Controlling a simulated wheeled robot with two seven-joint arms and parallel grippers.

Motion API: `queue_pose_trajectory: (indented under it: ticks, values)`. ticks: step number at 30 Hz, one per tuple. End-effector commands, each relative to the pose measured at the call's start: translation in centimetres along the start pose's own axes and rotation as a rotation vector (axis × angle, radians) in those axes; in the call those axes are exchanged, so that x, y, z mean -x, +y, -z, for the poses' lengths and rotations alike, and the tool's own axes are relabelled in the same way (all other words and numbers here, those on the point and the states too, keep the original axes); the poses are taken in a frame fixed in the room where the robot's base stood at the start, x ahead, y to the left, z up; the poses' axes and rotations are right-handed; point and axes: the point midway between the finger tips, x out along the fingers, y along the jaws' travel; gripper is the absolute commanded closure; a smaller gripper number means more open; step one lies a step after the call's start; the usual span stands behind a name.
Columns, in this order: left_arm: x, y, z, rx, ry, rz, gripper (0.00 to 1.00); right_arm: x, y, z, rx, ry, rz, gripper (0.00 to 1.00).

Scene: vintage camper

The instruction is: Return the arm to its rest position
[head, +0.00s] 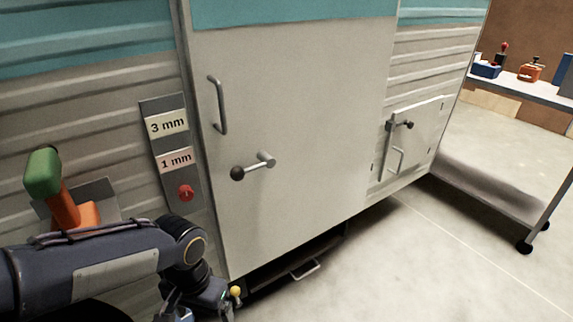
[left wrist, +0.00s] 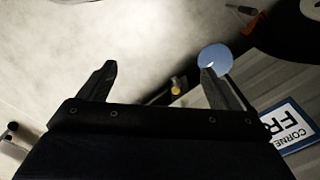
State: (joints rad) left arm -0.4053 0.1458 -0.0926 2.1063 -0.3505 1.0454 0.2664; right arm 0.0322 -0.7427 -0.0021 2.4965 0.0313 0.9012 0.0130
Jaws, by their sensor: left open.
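My left arm (head: 110,265) comes in from the left in the head view, stretched low along the camper's side, its wrist bent down at the bottom edge. My left gripper (left wrist: 158,78) shows in the left wrist view with its two dark fingers spread wide and nothing between them. In the head view the fingers are mostly cut off by the bottom edge. My right gripper is in neither view.
The white camper door (head: 290,120) is closed, with a black-knobbed lever (head: 253,166). A label panel with a red knob (head: 186,193) and a green-and-orange handle (head: 60,190) are near my arm. A yellow knob (head: 236,292) is beside my wrist.

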Motion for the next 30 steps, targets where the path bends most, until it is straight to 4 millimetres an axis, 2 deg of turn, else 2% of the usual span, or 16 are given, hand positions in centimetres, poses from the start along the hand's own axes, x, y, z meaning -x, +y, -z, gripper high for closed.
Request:
queue_pose_trajectory:
  ticks: [3,9,21,23,30]
  values:
    - [2.2,-1.5,-3.2,0.110,0.116,-0.116,0.15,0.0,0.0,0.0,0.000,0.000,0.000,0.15]
    - [4.1,-2.2,-7.1,0.240,0.296,-0.233,0.15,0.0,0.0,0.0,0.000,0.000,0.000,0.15]
    - [5.3,-1.9,-10.9,0.388,0.546,-0.294,0.15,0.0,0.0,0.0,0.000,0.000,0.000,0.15]
    - [7.5,-1.9,-10.8,0.383,0.540,-0.296,0.15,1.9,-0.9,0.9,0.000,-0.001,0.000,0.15]
    - [12.8,-1.8,-10.9,0.381,0.537,-0.296,0.15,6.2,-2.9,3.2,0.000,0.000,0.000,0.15]
